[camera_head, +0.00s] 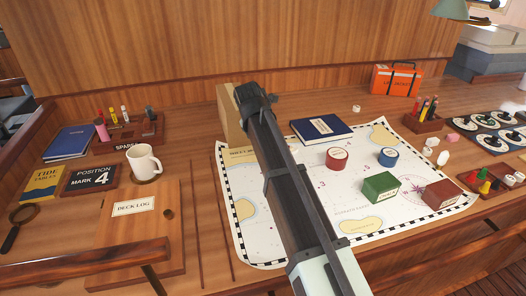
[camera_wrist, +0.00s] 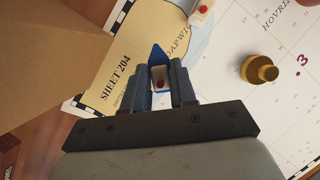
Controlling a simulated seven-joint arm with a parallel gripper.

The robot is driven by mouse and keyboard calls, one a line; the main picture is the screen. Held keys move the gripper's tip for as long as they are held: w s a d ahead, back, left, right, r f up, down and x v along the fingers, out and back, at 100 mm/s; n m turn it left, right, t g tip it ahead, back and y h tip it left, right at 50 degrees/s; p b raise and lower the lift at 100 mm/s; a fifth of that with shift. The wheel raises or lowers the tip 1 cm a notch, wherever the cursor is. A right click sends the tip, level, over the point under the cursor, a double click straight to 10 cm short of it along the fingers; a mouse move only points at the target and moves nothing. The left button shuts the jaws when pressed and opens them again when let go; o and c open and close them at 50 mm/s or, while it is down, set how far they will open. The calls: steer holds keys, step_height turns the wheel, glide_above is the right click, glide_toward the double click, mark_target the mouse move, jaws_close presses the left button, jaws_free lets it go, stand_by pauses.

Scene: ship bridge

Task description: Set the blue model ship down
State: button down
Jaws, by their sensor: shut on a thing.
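In the head view the chart (camera_head: 295,205) lies on the desk, and my arm hides the ship and the fingers.
A tan block (camera_head: 229,118) stands close left of my gripper. A brass piece (camera_wrist: 259,69) and another small white-decked ship (camera_wrist: 201,9) are near the fingers. A navy book (camera_head: 321,129), red tin (camera_head: 336,158) and green box (camera_head: 379,187) lie on the chart.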

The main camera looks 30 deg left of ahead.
steer(key=shift+f, duration=2.05)
steer(key=shift+f, duration=0.15)
steer(key=c, duration=0.9)
jaws_free()
steer(key=v, duration=1.2)
